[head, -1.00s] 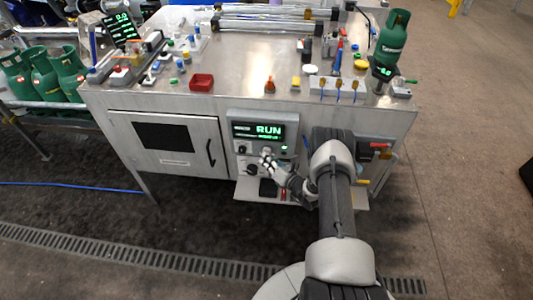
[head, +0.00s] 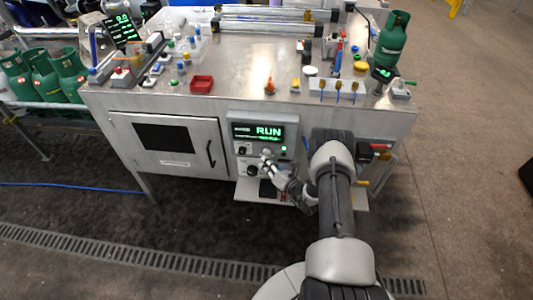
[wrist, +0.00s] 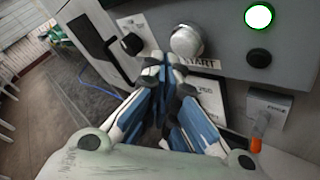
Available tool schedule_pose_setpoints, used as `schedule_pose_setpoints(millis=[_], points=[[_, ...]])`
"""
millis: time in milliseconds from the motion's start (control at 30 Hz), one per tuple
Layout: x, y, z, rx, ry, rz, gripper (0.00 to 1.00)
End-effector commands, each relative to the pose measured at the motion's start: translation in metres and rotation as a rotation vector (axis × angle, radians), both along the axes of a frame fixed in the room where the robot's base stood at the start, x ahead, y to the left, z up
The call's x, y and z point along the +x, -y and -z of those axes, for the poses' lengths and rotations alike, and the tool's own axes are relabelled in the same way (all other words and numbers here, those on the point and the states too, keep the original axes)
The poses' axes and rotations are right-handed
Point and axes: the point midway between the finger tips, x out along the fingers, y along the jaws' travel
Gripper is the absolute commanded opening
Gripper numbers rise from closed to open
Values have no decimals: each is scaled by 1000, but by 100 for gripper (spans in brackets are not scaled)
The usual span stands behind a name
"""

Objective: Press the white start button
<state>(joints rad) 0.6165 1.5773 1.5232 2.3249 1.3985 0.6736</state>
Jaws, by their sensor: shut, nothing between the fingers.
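The white start button (wrist: 186,41) is a round, pale, domed knob on the grey control panel in the wrist view. The label below it reads "START", its left part covered by my fingers. My gripper (wrist: 166,62) is shut and empty, its fingertips just below and left of the button. I cannot tell whether they touch the panel. In the head view my gripper (head: 266,161) is at the panel front, and the button (head: 266,152) shows just above the fingertips. The panel display (head: 258,132) reads "RUN" in green.
A lit green-rimmed lamp (wrist: 258,17) is right of the button, with a black knob (wrist: 132,44) on its left. A shelf (head: 250,191) juts out below the panel. The metal table (head: 235,95) carries small parts and a green gas cylinder (head: 391,38).

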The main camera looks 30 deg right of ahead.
Motion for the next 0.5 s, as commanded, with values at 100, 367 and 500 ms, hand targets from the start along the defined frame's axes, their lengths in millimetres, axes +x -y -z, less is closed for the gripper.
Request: schedule_pose_setpoints(millis=[100,367,500], points=[[0,0,0,0,0,0,0],[-13,-9,-1,2,-3,0,0],[-25,-17,-1,2,-3,0,0]])
